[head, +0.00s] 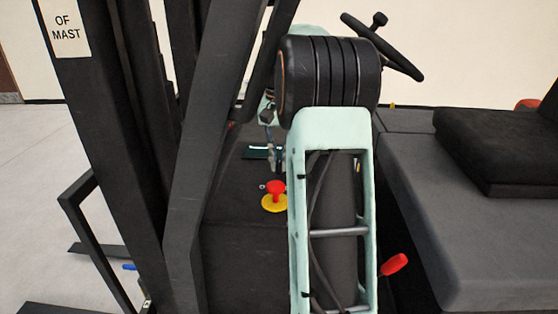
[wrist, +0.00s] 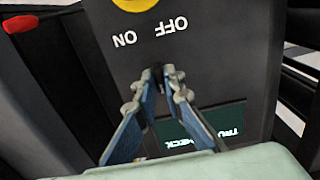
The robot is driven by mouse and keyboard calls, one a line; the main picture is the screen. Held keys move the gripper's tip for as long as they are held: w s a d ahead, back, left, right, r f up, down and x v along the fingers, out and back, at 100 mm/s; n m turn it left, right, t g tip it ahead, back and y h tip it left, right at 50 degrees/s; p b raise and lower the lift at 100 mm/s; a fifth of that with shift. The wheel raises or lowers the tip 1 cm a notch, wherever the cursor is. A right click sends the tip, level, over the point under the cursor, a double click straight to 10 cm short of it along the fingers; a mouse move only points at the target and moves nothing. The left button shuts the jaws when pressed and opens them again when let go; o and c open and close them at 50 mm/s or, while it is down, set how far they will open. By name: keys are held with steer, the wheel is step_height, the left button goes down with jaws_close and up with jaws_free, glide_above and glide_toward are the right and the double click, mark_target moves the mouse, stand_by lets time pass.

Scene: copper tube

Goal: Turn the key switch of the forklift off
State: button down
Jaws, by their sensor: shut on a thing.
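My gripper (wrist: 160,72) is over the dark forklift panel (wrist: 205,70) in the wrist view, its fingertips close together at the OFF and ON marks. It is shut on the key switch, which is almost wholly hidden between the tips. The OFF label (wrist: 171,27) and ON label (wrist: 124,39) read upside down, just beyond the tips. The key's exact angle cannot be told. In the head view my gripper (head: 276,163) points down at the panel behind the red button, partly hidden by my arm.
A red push button (head: 276,188) on a yellow disc stands near my gripper; the disc's edge (wrist: 135,3) shows in the wrist view. The mast (head: 195,150) rises at left. The steering wheel (head: 385,48) and black seat (head: 500,150) are at right, with a red-knobbed lever (head: 394,265) below.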

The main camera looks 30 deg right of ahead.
mark_target(279, 163)
stand_by(0.3)
steer(key=c, duration=2)
jaws_free()
steer(key=shift+r, duration=0.1)
step_height(279, 163, up, 12)
steer(key=shift+f, duration=0.1)
